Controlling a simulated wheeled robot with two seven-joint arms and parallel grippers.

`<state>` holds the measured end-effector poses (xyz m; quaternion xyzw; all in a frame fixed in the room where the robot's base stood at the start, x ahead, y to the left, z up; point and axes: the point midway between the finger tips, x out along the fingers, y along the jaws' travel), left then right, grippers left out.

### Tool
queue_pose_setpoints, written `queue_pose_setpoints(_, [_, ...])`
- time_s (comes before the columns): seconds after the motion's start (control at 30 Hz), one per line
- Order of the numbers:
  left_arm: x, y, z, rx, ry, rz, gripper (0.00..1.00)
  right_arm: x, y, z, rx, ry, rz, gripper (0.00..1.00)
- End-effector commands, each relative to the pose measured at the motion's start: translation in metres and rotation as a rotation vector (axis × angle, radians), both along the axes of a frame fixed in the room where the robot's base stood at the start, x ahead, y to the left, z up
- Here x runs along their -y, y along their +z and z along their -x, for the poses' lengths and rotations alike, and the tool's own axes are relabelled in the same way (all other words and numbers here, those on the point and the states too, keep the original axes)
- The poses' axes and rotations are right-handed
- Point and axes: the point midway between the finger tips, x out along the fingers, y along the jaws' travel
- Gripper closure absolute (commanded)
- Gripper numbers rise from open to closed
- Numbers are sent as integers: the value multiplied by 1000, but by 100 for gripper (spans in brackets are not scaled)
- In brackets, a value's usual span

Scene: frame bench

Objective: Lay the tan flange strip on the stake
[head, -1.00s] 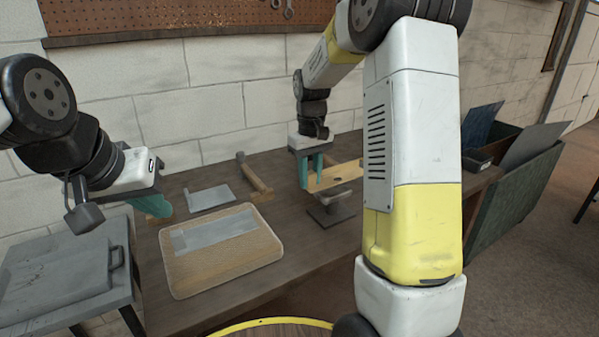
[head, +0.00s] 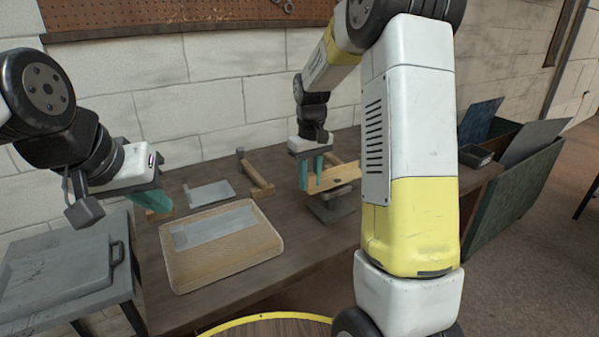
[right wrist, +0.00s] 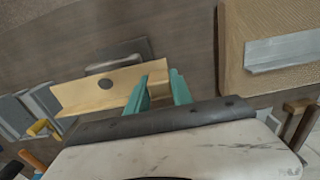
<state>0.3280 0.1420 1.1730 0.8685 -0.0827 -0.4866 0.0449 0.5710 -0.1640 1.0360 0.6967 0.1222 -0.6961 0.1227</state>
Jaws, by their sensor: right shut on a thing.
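The tan flange strip (head: 343,176) is an angled tan piece with a dark hole. My right gripper (head: 312,178) is shut on its left end. The strip is over the stake (head: 331,208), a dark metal piece on a foot on the bench. The right wrist view shows the strip (right wrist: 85,95) in my right gripper's teal fingers (right wrist: 160,88), with the stake (right wrist: 118,56) partly hidden behind it. I cannot tell whether strip and stake touch. My left gripper (head: 155,200) is at the bench's left, its fingers seen edge-on; its opening is unclear.
A wooden tray (head: 225,262) with a grey metal strip (head: 213,228) lies on the bench (head: 300,250). Behind it are a grey sheet (head: 210,194) and a wooden-handled tool (head: 256,176). A grey stand (head: 60,275) is at left. A bin with panels (head: 515,185) stands at right.

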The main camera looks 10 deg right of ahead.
Motion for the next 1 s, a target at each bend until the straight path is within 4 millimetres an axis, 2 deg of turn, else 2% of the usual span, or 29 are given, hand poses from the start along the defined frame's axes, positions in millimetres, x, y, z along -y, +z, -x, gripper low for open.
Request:
queue_pose_setpoints(0.33, [0,0,0,0,0,0,100,0,-7,0,-1,0,0,100])
queue_pose_setpoints(0.37, [0,0,0,0,0,0,100,0,-7,0,0,0,0,67])
queue_pose_setpoints(0.47, [0,0,0,0,0,0,100,0,-7,0,0,0,0,48])
queue_pose_setpoints(0.8, [0,0,0,0,0,0,100,0,-5,0,0,0,0,48])
queue_pose_setpoints(1.0, [0,0,0,0,0,0,100,0,23,-1,4,0,0,48])
